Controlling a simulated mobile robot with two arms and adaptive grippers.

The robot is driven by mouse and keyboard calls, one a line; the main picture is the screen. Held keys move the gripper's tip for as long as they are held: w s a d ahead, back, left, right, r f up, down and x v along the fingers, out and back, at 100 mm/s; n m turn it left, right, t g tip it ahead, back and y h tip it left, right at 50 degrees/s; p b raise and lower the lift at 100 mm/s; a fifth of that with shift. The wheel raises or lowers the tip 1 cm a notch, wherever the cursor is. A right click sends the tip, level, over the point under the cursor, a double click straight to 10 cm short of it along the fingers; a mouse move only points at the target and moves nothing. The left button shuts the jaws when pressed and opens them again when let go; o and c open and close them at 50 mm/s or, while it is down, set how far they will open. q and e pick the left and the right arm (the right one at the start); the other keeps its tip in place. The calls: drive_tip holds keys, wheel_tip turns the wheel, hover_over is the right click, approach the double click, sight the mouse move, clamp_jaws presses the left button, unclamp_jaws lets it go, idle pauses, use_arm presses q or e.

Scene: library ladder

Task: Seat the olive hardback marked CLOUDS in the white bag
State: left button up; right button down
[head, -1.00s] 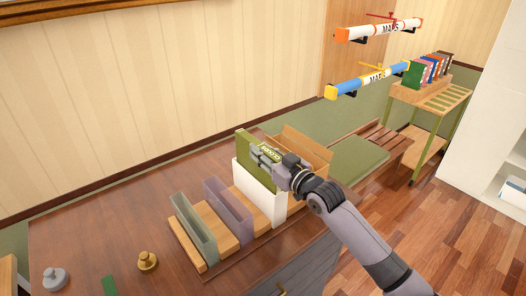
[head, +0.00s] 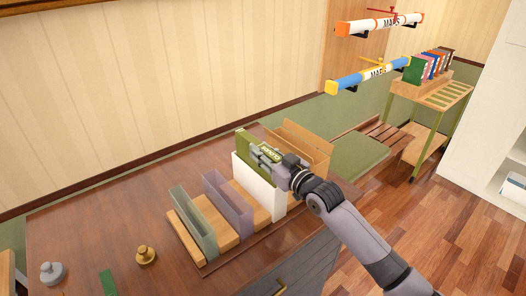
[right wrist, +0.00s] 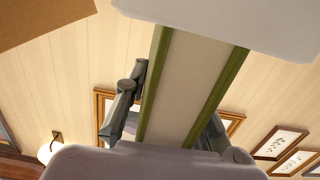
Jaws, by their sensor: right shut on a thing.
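The olive hardback marked CLOUDS (head: 246,143) stands upright at the white bag (head: 259,190), with its lower part hidden behind or inside the bag's front wall. My right gripper (head: 264,152) is shut on its near upper part. In the right wrist view the hardback (right wrist: 188,85) shows two green covers with pale pages between, and a finger lies on each side. A white edge (right wrist: 225,20), likely the bag, crosses the top of that view. How deep the hardback sits is hidden. My left gripper is not in view.
A purple-grey bag (head: 228,204) and a grey-green bag (head: 193,222) stand left of the white bag on a wooden rack. A cardboard-coloured bag (head: 305,145) stands right. Grey (head: 52,272) and brass (head: 146,256) weights sit at the table's left.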

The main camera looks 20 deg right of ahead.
drive_tip(key=shift+f+b, duration=1.6)
drive_tip(key=shift+f, duration=0.7)
drive_tip(key=c, duration=1.3)
unclamp_jaws()
drive_tip(key=shift+s, duration=0.1)
drive_tip(key=shift+f, duration=0.1)
drive_tip(key=shift+f, duration=0.2)
drive_tip(key=v, duration=1.2)
drive_tip(key=shift+r, duration=0.4)
